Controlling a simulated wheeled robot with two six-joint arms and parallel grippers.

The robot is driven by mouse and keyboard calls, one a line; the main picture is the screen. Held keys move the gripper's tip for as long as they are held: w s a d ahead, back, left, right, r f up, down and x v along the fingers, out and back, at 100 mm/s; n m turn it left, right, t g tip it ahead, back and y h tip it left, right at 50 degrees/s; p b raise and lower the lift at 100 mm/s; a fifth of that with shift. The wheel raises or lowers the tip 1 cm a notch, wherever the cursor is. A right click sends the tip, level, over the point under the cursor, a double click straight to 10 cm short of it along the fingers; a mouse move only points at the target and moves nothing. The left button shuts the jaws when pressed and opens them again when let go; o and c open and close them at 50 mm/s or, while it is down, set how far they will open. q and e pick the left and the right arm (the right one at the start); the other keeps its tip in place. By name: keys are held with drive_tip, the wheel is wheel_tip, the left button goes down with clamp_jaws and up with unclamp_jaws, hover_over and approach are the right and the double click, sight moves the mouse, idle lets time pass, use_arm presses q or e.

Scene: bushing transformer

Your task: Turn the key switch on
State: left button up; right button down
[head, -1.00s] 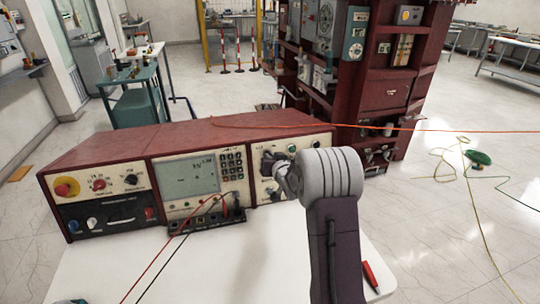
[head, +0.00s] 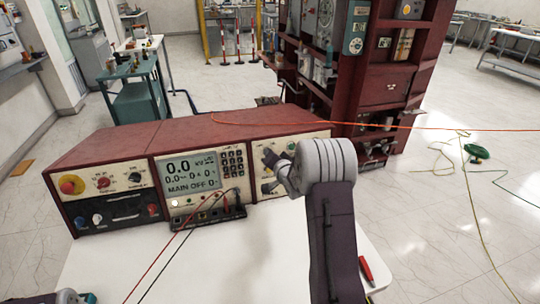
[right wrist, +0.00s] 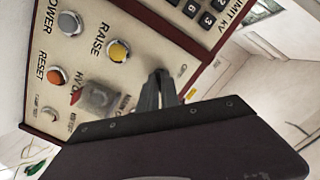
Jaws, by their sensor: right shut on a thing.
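The red control console (head: 165,165) stands on the white table. Its display (head: 188,174) is lit and reads 0.0 and MAIN OFF. My right gripper (head: 269,158) is at the console's right panel (head: 313,136). In the right wrist view, its fingers (right wrist: 158,84) are shut at the panel, right of the yellow RAISE button (right wrist: 118,51), on what appears to be the key switch. The fingers hide the key, so its angle cannot be told. Only a piece of my left arm shows at the bottom left corner; its gripper is out of view.
A grey POWER button (right wrist: 69,23), an orange RESET button (right wrist: 55,76) and a blurred grey square part (right wrist: 98,97) are near my fingers. A red and a black lead run from the console's front. A red marker (head: 366,270) lies at the table's right.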

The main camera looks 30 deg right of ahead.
idle(0.4)
drive_tip(key=c, duration=1.6)
unclamp_jaws()
drive_tip(key=shift+s, duration=0.1)
drive_tip(key=v, duration=0.9)
